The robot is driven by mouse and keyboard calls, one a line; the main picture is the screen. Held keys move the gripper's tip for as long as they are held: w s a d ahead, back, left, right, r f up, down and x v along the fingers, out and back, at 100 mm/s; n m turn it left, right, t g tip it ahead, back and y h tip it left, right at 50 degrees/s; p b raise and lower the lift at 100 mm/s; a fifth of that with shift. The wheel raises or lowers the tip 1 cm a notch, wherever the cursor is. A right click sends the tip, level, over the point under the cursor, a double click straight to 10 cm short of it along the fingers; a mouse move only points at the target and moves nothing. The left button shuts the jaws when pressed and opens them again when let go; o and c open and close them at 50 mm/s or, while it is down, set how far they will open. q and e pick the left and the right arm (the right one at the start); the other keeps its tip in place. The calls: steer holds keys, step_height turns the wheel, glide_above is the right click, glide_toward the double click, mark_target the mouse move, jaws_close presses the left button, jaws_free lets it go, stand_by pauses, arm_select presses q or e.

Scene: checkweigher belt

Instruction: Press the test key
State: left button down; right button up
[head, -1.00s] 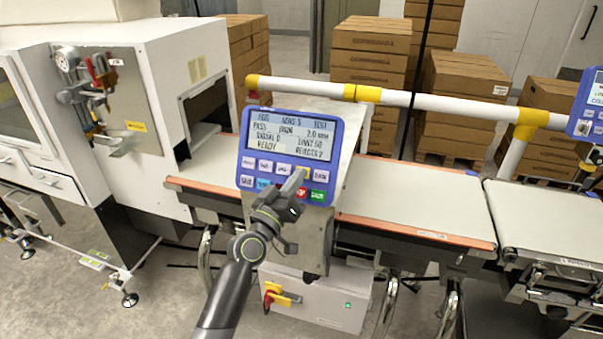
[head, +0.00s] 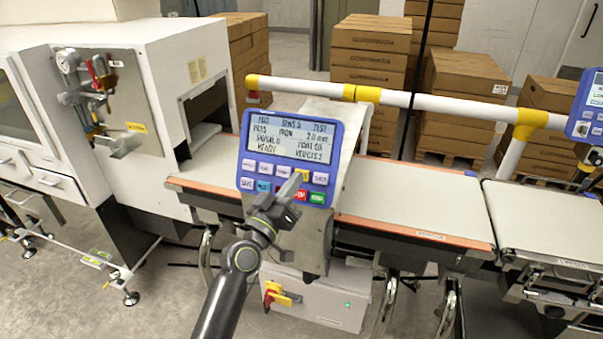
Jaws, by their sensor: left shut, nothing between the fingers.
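The blue control panel (head: 290,157) stands on a metal post beside the belt, tilted toward me. It has a lit text screen (head: 291,137) and two rows of keys. A yellow key (head: 304,175) sits in the upper row, right of centre. The key labels are too small to read surely, so I cannot tell which is the test key. My left gripper (head: 294,183) is shut and empty. Its tip is just left of and below the yellow key, over the lower keys; I cannot tell whether it touches the panel. My right gripper is out of view.
The belt (head: 410,207) with orange edges runs behind the panel. A white and yellow rail (head: 430,102) crosses above it. A white machine housing (head: 160,85) stands left. A box with a red and yellow switch (head: 273,294) is below. Stacked cartons (head: 368,70) stand behind.

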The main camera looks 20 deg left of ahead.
arm_select(q)
steer(key=shift+s+a+r+p, duration=0.1)
steer(key=shift+s+r+p, duration=0.3)
steer(key=shift+s, duration=0.45)
steer(key=shift+s+r+p, duration=0.2)
steer(key=shift+s+r, duration=0.3)
steer(key=shift+s, duration=0.35)
steer(key=shift+s+r+p, duration=0.3)
steer(key=shift+s+r, duration=0.15)
steer(key=shift+s, duration=0.45)
steer(key=shift+s+r+p, duration=0.3)
steer(key=shift+s+r, duration=0.2)
steer(key=shift+s, duration=0.35)
steer(key=shift+s+r+p, duration=0.3)
steer(key=shift+s+r, duration=0.15)
steer(key=shift+s, duration=0.45)
steer(key=shift+a+f, duration=0.1)
